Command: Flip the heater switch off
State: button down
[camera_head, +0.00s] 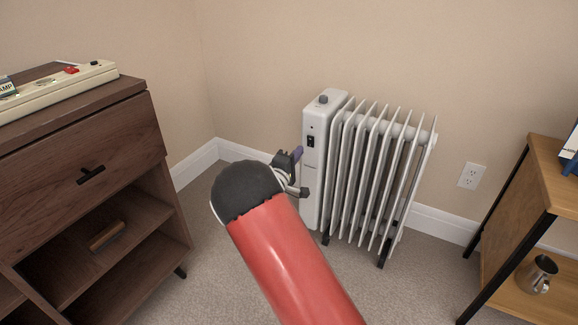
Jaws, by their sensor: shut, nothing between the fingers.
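A white oil-filled heater (372,170) with upright fins stands on the carpet near the wall. A small black switch (310,141) is on the front panel at its left end, and a grey knob (323,99) is on top. My red arm comes in from the bottom. My gripper (301,170) is at the heater's front panel, below and slightly left of the switch. It is shut and empty. The arm's dark rounded joint hides part of the gripper. I cannot tell whether a fingertip touches the panel, or which way the switch is set.
A dark wooden cabinet (130,105) with a power strip (62,88) on top stands at left. A wooden shelf unit (553,180) holding a metal cup (536,272) stands at right. A wall outlet (472,176) is behind. Carpet between them is clear.

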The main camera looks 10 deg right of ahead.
aim_at(309, 139)
jog(key=x, duration=0.5)
jog(key=p, duration=0.1)
jog(key=r+p, duration=0.1)
jog(key=p, duration=0.1)
jog(key=shift+w+d+r+g, duration=0.15)
jog(key=shift+w+d+g, duration=0.05)
jog(key=shift+w+g, duration=0.1)
jog(key=shift+w+d+r+y+p, duration=0.15)
jog(key=shift+y+p, duration=0.25)
jog(key=shift+p, duration=0.45)
jog(key=shift+f+b, duration=0.55)
jog(key=shift+b, duration=0.1)
